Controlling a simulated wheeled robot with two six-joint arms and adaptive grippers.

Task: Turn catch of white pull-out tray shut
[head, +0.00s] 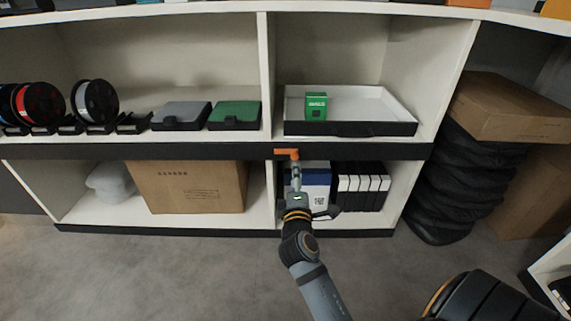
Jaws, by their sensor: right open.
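The white pull-out tray (358,107) sits in the upper right bay of the shelf, with a dark front edge. A small green box (316,106) stands in it. The orange catch (285,152) is on the dark shelf rail just below the tray's left end and lies roughly level. My right gripper (295,162) reaches up from below, its open fingertips at the catch's right end. I cannot tell whether they touch it. The fingers are small in this view and cover part of what stands behind them. My left gripper is not in view.
Behind my gripper, a blue and white box (318,187) and several black-and-white binders (362,188) stand in the lower bay. A cardboard box (188,187) is left of the divider. Stacked dark bags (450,185) and a carton (517,107) stand right. The floor in front is clear.

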